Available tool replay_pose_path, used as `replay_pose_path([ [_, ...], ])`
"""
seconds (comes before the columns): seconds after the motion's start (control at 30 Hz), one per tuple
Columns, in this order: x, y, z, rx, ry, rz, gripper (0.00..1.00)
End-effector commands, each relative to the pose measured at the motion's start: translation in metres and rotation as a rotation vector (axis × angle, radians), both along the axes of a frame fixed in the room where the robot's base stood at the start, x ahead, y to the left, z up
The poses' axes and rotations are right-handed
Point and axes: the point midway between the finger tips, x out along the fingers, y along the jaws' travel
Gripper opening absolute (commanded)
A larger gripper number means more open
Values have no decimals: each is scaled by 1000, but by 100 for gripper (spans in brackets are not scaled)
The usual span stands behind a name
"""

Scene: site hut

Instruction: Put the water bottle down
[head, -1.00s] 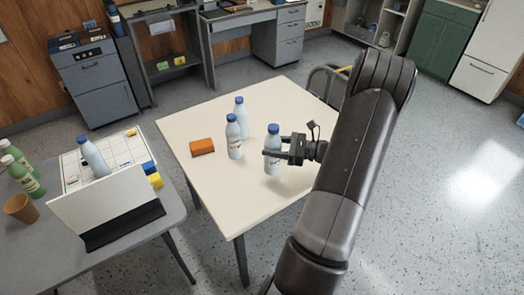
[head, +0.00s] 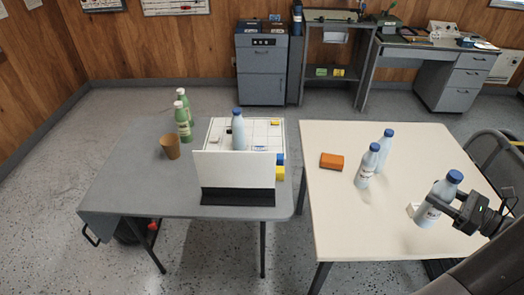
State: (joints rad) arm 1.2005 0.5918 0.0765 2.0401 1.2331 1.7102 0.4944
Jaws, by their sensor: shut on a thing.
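My gripper (head: 440,204) is at the right of the head view, shut on a pale blue water bottle (head: 437,196) with a dark blue cap. The bottle is nearly upright over the right part of the cream table (head: 345,225). I cannot tell whether its base touches the tabletop. Two similar bottles stand on that table, a front one (head: 366,167) and a back one (head: 384,150). Another blue-capped bottle (head: 238,128) is at the grey table, behind the white panel.
An orange block (head: 332,161) lies on the cream table. The grey table (head: 130,185) to the left holds a white upright panel (head: 236,172), a brown cup (head: 170,148) and green bottles (head: 184,125). The cream table's front middle is clear.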

Motion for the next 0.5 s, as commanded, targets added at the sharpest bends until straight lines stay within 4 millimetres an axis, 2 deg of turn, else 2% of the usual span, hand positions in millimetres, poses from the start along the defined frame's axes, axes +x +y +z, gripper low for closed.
replay_pose_path([
  [0.17, 2, 1, 26, -3, -1, 2, 13],
  [0.37, 44, 19, 22, 0, -1, 22, 13],
  [0.5, 80, 39, 21, 1, -1, 38, 13],
])
